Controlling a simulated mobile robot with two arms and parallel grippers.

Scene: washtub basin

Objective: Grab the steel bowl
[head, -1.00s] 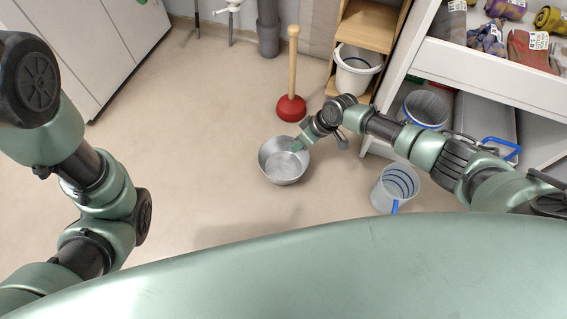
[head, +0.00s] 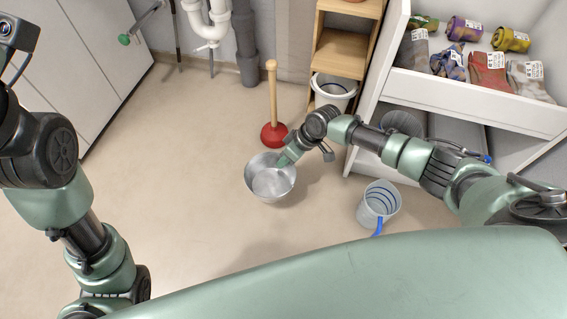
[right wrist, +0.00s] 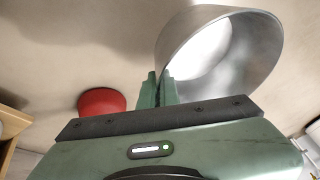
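The steel bowl (head: 262,188) is a round, shiny metal bowl in the middle of the head view, its open side up. It shows large at the upper right of the right wrist view (right wrist: 255,55). My right gripper (head: 283,161) reaches the bowl's right side from the right. In the right wrist view its green fingers (right wrist: 158,90) are close together with the bowl's rim and wall between them, so it looks shut on the bowl. I cannot tell for sure whether the bowl is clear of the floor. My left gripper is out of view; only its arm shows at the left.
A red plunger (head: 274,134) stands just behind the bowl. A clear bucket with a blue handle (head: 379,203) stands at the right. The floor left of the bowl is clear.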

